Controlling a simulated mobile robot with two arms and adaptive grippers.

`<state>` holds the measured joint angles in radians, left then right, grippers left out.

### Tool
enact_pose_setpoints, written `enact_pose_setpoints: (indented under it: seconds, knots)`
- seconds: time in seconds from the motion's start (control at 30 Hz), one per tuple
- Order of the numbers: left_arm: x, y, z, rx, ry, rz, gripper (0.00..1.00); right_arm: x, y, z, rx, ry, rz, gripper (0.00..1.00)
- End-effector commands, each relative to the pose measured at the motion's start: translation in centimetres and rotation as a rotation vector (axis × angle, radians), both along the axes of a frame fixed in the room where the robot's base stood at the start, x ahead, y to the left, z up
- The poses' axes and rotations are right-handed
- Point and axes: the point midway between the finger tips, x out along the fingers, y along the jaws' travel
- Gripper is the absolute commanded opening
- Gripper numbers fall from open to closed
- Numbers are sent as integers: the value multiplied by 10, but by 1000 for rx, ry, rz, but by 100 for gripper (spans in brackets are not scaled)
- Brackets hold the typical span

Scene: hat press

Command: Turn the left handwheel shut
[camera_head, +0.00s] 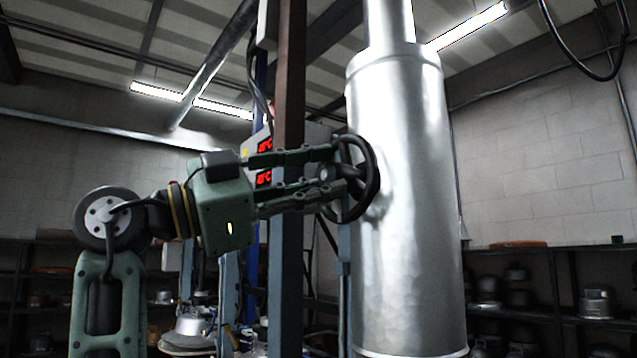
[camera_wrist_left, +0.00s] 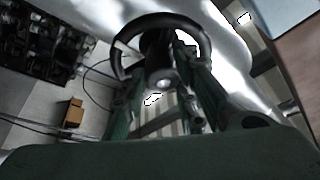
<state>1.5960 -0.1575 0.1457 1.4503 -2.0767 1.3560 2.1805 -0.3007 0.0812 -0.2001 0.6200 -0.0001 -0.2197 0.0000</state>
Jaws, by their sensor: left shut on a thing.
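The left handwheel (camera_head: 368,197) is a black ring with a hub, mounted on the side of a large shiny metal cylinder (camera_head: 412,240). My left gripper (camera_head: 332,172) comes in from the left, its green fingers reaching to the wheel and shut on it. In the left wrist view the handwheel (camera_wrist_left: 118,62) stands at the top middle, with the fingers of my left gripper (camera_wrist_left: 178,75) at its lower part. The exact contact of the fingertips is partly hidden by the wheel and hub. My right gripper is not in view.
A brown and blue-grey post (camera_head: 288,100) stands close behind my left gripper. A box with red lit displays (camera_head: 264,162) is behind it. Shelves with hat blocks (camera_head: 540,290) line the back wall. A black cable (camera_head: 560,45) hangs at top right.

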Motion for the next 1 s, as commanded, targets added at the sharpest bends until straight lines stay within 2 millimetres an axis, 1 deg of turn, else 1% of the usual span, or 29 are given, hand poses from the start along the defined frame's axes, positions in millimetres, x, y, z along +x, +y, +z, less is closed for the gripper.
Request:
enact_pose_setpoints:
  seconds: [0.03,0.27,0.47,0.67,1.0]
  knots:
    - [0,-4,-6,15,6,-7,1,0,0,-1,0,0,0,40]
    - [1,-4,-6,31,-13,-7,1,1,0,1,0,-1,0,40]
    - [3,-3,-6,86,-79,-7,1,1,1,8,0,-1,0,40]
    - [5,-1,-5,180,-205,-6,1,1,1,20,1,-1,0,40]
    - [8,1,-3,368,-465,-5,1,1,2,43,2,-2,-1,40]
